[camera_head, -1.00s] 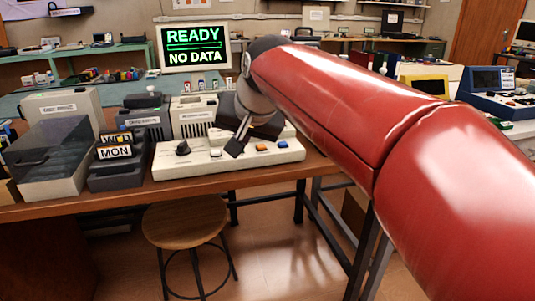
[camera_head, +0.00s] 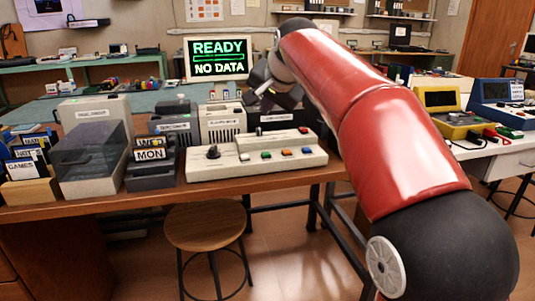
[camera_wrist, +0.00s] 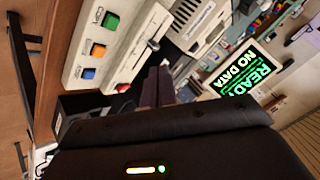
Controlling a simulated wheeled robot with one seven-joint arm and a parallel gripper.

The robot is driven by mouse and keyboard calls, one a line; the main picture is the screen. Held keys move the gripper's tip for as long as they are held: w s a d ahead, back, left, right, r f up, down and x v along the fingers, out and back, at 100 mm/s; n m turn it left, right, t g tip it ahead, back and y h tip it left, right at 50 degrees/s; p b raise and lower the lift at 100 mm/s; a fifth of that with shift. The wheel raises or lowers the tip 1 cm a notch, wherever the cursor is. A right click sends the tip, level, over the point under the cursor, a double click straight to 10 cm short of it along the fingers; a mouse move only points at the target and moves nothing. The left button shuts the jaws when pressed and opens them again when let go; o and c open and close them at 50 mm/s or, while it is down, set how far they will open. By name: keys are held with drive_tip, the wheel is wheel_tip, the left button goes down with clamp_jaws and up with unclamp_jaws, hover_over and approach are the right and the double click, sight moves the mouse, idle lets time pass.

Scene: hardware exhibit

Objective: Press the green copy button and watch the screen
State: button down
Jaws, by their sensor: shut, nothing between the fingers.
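The green button (camera_head: 266,155) sits on the sloped front of a cream control panel (camera_head: 215,171), left of an orange button (camera_head: 287,151) and a blue button (camera_head: 306,149). It also shows at the top of the wrist view (camera_wrist: 109,18). The screen (camera_head: 217,58) behind reads "READY" and "NO DATA" in green; it appears tilted in the wrist view (camera_wrist: 243,77). My gripper (camera_head: 262,90) is shut and empty, raised above the back of the panel, apart from the green button. Its fingers show dark in the wrist view (camera_wrist: 157,86).
A red button (camera_head: 303,130) and a black knob (camera_head: 213,152) are also on the panel. A stool (camera_head: 206,226) stands in front of the wooden desk.

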drive_tip(key=b, duration=0.3)
hover_over(267, 158)
wheel_tip(267, 158, down, 7)
drive_tip(key=shift+s+r, duration=0.1)
drive_tip(key=shift+f+b, duration=0.55)
drive_tip(key=shift+f, duration=0.35)
drive_tip(key=shift+f, duration=0.15)
idle(1.1)
drive_tip(key=shift+f, duration=0.3)
drive_tip(key=shift+f+b, duration=0.4)
drive_tip(key=shift+b, duration=0.15)
idle(0.4)
drive_tip(key=shift+r, duration=0.1)
drive_tip(key=shift+r+p, duration=0.75)
drive_tip(key=shift+p, duration=0.1)
